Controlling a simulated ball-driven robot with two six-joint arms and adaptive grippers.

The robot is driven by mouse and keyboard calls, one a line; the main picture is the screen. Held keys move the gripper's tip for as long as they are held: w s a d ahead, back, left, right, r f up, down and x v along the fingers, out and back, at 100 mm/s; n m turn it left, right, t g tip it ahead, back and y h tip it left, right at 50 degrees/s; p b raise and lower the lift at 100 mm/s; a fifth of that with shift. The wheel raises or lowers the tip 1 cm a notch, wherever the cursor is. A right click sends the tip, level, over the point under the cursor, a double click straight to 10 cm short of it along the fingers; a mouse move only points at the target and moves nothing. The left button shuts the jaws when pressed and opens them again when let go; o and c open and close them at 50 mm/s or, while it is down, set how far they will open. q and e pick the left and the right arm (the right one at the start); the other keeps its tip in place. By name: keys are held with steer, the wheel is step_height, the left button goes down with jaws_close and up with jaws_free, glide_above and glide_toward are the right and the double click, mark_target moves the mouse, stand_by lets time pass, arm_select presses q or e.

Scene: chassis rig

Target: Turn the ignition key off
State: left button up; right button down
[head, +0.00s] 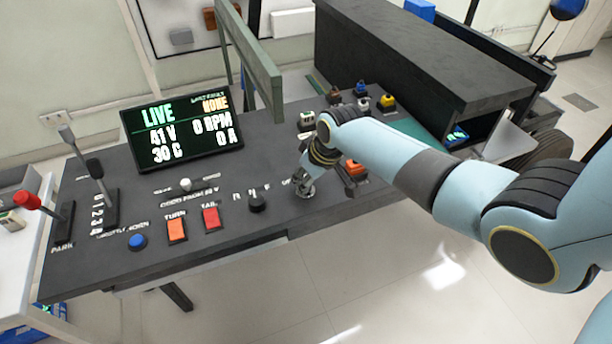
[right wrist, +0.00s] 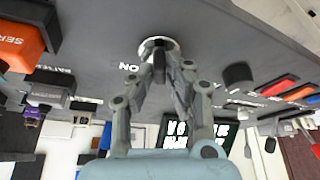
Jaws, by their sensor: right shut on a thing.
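The ignition switch shows as a silver ring (head: 308,194) near the front edge of the dark console, and in the right wrist view (right wrist: 148,46) with "ON" lettering beside it. My right gripper (head: 303,188) is down at the switch. In the right wrist view its fingertips (right wrist: 160,70) are closed together on the small dark ignition key (right wrist: 159,47) at the ring. The fingers hide most of the key, so its exact angle is unclear. The display (head: 181,131) is lit and reads "LIVE", with 0 RPM and 0 A. My left gripper is not in view.
Left of the switch are a black knob (head: 257,202), a red button (head: 211,218), an orange button (head: 176,230) and a blue button (head: 137,241). Levers stand farther left. An orange block (head: 355,168) and several small switches lie to the right, partly behind my right arm.

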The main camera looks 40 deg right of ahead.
steer(key=shift+n, duration=0.5)
steer(key=shift+y, duration=0.3)
steer(key=c, duration=1.3)
jaws_free()
steer(key=shift+c, duration=0.2)
steer(key=v, duration=1.2)
steer(key=shift+w, duration=0.2)
